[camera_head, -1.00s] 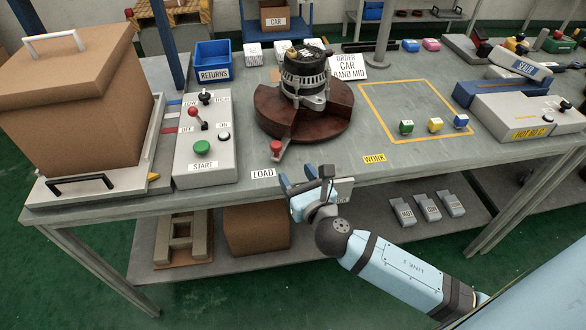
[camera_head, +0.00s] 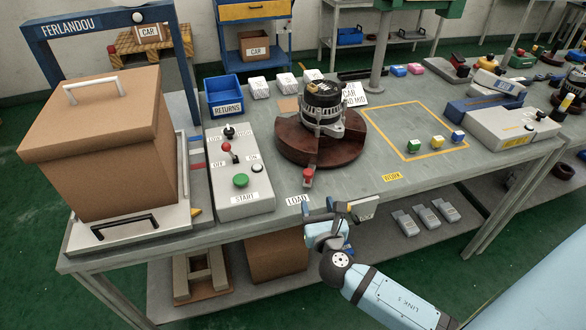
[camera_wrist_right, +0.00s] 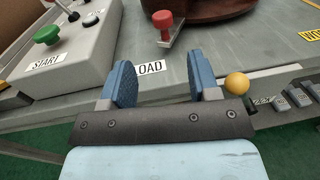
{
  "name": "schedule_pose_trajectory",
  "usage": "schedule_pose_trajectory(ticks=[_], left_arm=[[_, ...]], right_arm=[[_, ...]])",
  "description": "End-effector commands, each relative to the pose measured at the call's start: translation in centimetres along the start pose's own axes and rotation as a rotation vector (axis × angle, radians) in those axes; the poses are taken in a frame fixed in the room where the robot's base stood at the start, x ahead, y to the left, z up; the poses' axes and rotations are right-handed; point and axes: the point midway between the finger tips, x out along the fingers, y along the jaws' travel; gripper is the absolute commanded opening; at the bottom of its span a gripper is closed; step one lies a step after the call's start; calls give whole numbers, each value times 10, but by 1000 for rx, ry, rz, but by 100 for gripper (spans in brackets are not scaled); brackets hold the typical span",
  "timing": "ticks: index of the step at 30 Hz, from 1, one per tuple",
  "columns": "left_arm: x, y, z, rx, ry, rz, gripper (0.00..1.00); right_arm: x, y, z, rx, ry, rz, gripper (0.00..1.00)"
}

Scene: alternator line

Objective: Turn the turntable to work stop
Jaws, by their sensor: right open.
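The round brown turntable (camera_head: 290,148) stands on the grey bench and carries an alternator (camera_head: 322,108). Its red-knobbed handle (camera_head: 308,176) points to the front edge, just above the LOAD label (camera_head: 297,201); the WORK label (camera_head: 392,177) lies to the right. In the right wrist view the red knob (camera_wrist_right: 163,22) is above the gripper. My right gripper (camera_head: 331,208) is at the bench's front edge, below and slightly right of the handle, apart from it. In the wrist view its blue fingers (camera_wrist_right: 162,84) are spread and empty. My left gripper is not seen.
Left of the turntable is a control box (camera_head: 240,195) with a green START button and levers. A large brown box (camera_head: 95,150) stands at the far left. A yellow-outlined square (camera_head: 405,120) with small coloured blocks lies right. A blue RETURNS bin (camera_head: 226,96) is behind.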

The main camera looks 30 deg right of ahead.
Motion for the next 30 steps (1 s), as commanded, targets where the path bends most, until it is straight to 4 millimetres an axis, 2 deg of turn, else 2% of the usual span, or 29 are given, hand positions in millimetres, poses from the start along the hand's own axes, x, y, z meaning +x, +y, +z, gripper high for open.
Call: schedule_pose_trajectory(ticks=[5,8,21,25,30], left_arm=[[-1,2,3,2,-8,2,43],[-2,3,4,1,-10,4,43],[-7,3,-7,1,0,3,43],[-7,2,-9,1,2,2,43],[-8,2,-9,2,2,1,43]], right_arm=[[2,-4,0,-1,-2,-14,56],[12,-4,0,-1,-2,-14,56],[100,-5,1,-1,-3,-14,56],[120,-6,0,-1,-1,-13,56],[134,-6,0,0,-1,-13,56]])
